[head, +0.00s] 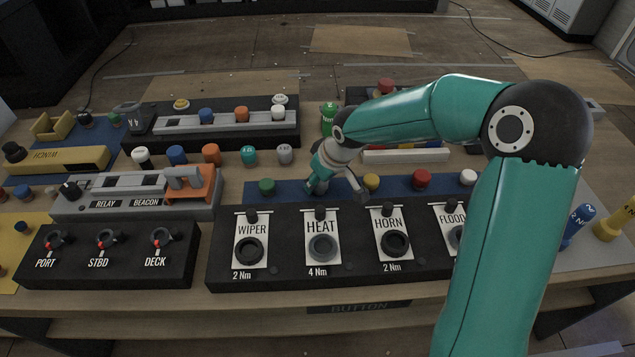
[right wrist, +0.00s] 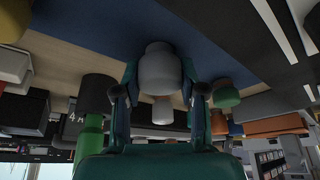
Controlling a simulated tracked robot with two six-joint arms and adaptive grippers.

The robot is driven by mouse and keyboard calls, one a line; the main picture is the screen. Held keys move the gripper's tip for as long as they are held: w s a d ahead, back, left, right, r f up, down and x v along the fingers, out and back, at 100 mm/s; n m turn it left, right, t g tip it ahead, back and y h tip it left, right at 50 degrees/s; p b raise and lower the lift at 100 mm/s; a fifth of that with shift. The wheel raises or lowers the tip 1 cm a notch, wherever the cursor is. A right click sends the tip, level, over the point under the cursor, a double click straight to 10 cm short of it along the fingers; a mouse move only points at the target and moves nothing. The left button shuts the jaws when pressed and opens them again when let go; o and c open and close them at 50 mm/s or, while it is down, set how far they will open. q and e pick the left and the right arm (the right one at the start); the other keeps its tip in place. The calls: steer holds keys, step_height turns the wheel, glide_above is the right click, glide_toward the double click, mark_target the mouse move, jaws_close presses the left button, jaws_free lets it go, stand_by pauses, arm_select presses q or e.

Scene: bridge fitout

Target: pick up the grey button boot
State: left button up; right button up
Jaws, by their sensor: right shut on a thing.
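My right gripper (head: 336,186) is over the blue mat (head: 294,193), behind the HEAT station. In the right wrist view its two fingers (right wrist: 160,90) are closed on both sides of the grey button boot (right wrist: 159,68), a rounded grey cap. In the head view the boot (head: 322,187) is mostly hidden by the fingers. I cannot tell whether it touches the mat. The green boot (head: 267,187) stands to its left in the head view, the yellow boot (head: 371,182) to its right. My left gripper is not in view.
The black panel (head: 275,275) with WIPER, HEAT, HORN and FLOOD stations lies in front. Red (head: 421,179) and white (head: 468,177) boots stand farther right on the mat. Several coloured knobs, including a light grey one (head: 285,153), stand behind. The relay box (head: 135,205) is at left.

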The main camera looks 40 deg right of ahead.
step_height(320, 180, up, 20)
steer(key=p, duration=0.1)
steer(key=shift+p, duration=0.3)
stand_by(0.4)
